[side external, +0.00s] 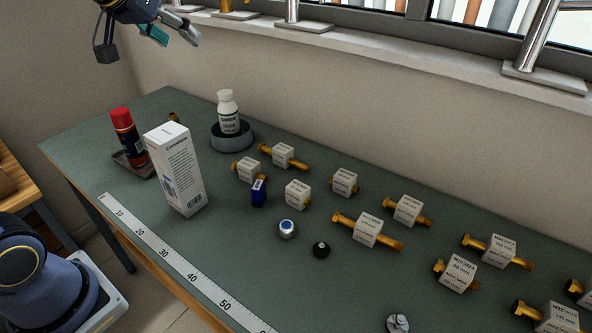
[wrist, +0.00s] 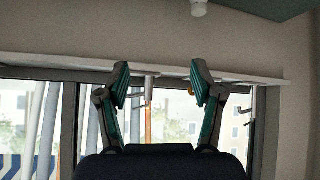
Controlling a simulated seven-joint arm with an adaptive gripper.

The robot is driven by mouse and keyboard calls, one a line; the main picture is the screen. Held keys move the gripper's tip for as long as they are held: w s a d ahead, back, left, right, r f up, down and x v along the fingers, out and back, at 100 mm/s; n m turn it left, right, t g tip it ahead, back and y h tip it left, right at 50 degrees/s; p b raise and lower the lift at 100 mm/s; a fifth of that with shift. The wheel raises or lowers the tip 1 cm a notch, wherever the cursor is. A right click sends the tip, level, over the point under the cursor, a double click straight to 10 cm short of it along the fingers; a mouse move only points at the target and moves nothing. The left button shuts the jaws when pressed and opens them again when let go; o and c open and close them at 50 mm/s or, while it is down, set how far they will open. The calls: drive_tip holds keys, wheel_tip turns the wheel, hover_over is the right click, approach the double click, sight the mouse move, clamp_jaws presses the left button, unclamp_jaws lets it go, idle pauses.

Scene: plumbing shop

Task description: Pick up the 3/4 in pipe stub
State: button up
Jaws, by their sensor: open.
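Several brass pieces with white label blocks lie on the green bench (side external: 230,255). They include a short one (side external: 247,170), a longer one (side external: 283,156) and others further right, such as a long one (side external: 368,231). The labels are too small to read surely, so I cannot tell which is the 3/4 in pipe stub. A small brass piece (side external: 174,117) is partly hidden behind the white box. My gripper (side external: 172,36) is open and empty, high above the bench's far left end. In the wrist view its two fingers (wrist: 161,82) stand apart with nothing between them.
A tall white box (side external: 174,168), a red can (side external: 128,137) and a white bottle (side external: 228,112) on a grey round base stand at the left. A windowsill (side external: 400,60) runs behind.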

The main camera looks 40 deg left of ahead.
drive_tip(key=w+a+f+n+y, duration=0.2)
drive_tip(key=w+a+f, duration=0.1)
drive_tip(key=w+a, duration=0.7)
drive_tip(key=n+g+y, duration=0.1)
drive_tip(key=n+g, duration=0.3)
hover_over(172, 115)
drive_tip(key=s+d, duration=0.5)
drive_tip(key=d, duration=0.1)
wheel_tip(172, 115, down, 18)
drive_tip(key=x, duration=1.1)
drive_tip(key=shift+s+a+f, duration=0.15)
drive_tip(key=shift+s+a, duration=0.15)
drive_tip(key=x, duration=0.5)
drive_tip(key=shift+s+f, duration=0.1)
drive_tip(key=shift+f, duration=0.3)
drive_tip(key=shift+c, duration=0.2)
clamp_jaws()
